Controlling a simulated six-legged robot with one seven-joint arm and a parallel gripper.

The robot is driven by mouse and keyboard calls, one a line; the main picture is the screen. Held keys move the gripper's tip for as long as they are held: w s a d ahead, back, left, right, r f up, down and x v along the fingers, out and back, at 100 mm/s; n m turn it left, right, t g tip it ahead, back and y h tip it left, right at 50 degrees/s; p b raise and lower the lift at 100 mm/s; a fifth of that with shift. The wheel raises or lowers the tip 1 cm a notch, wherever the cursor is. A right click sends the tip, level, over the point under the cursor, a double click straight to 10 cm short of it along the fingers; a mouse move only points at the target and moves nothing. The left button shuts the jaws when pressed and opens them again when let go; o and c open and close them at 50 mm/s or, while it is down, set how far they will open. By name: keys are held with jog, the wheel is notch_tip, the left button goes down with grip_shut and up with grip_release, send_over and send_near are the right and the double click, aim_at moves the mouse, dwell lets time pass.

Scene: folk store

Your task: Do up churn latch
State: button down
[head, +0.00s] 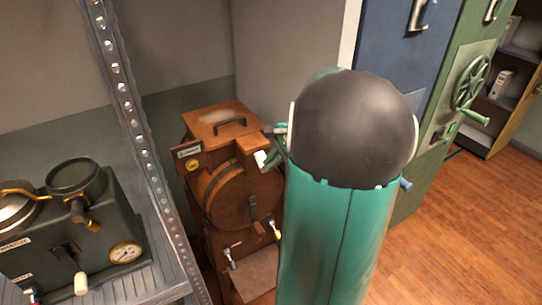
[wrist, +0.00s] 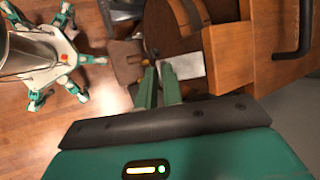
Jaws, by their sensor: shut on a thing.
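The churn (head: 225,185) is a brown wooden cabinet with a round drum front and a dark handle on its lid. It stands left of my arm in the head view, and its wooden side shows at the upper right of the wrist view (wrist: 230,55). My gripper (wrist: 157,72) has its two green fingers close together at the churn's front edge, shut on the latch. A pale metal plate (wrist: 190,66) lies beside the right finger. The white piece (head: 261,158) shows by the fingers in the head view. The fingers hide most of the latch.
Blue and green cabinets (head: 397,70) stand behind my arm. Open wooden floor (head: 460,220) lies at right.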

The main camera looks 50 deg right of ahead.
jog(key=f+t, duration=0.2)
jog(key=shift+s+n+t+h, duration=0.2)
jog(key=shift+n+t+h, duration=0.1)
jog(key=shift+t+h, duration=0.1)
jog(key=shift+w+d+f+n+t+h, duration=0.15)
jog(key=shift+w+f+n+t, duration=0.2)
jog(key=shift+f+t, duration=0.65)
jog(key=shift+w+f+n+t+h, duration=0.15)
jog(key=shift+f+n+t, duration=0.3)
jog(key=shift+t, duration=1)
jog(key=shift+w+d+f+n+t+h, duration=0.1)
jog(key=shift+w+f+n+t, duration=0.25)
jog(key=shift+f+t, duration=0.65)
jog(key=shift+r+t, duration=0.25)
jog(key=shift+t, duration=0.1)
jog(key=c, duration=1.6)
grip_release()
jog(key=shift+w, duration=0.1)
jog(key=shift+o, duration=0.2)
